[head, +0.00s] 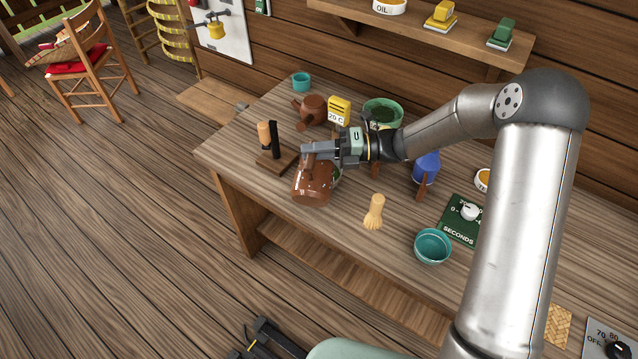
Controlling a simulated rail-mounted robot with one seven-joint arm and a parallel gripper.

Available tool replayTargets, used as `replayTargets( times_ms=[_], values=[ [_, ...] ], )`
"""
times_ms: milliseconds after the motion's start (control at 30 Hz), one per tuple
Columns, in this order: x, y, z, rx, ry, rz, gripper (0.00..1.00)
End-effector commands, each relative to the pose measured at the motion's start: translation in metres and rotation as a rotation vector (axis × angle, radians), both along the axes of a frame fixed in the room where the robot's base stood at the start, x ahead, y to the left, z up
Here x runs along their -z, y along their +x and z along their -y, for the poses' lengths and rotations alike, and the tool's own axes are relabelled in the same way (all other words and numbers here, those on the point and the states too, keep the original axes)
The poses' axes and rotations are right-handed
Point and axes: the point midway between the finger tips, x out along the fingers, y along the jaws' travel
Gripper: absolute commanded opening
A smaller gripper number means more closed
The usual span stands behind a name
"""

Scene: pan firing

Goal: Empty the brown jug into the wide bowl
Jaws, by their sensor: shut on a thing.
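The brown jug (312,187) is at my gripper (308,152), near the front left edge of the table. My gripper is shut on the jug, around its upper part; the fingers hide some of it. The jug looks tilted; its contents and any stream from it cannot be made out. A small greenish rim (338,176) shows just right of the jug, mostly hidden by it; I cannot tell whether it is the wide bowl. A teal bowl (432,246) stands apart at the front right. A green bowl-like vessel (383,112) with dark green contents stands behind my gripper.
A wooden stand (276,160) with upright pieces is close left of the jug. The table's front left is bare.

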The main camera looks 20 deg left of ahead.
Motion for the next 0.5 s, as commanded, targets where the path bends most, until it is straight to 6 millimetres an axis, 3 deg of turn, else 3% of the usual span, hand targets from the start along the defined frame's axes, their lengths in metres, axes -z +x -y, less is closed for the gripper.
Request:
replayTargets(
  times_ms=[500],
  values=[
    [-0.0039, 0.0075, -0.0008, -0.002, -0.004, -0.051, 0.00]
  ],
)
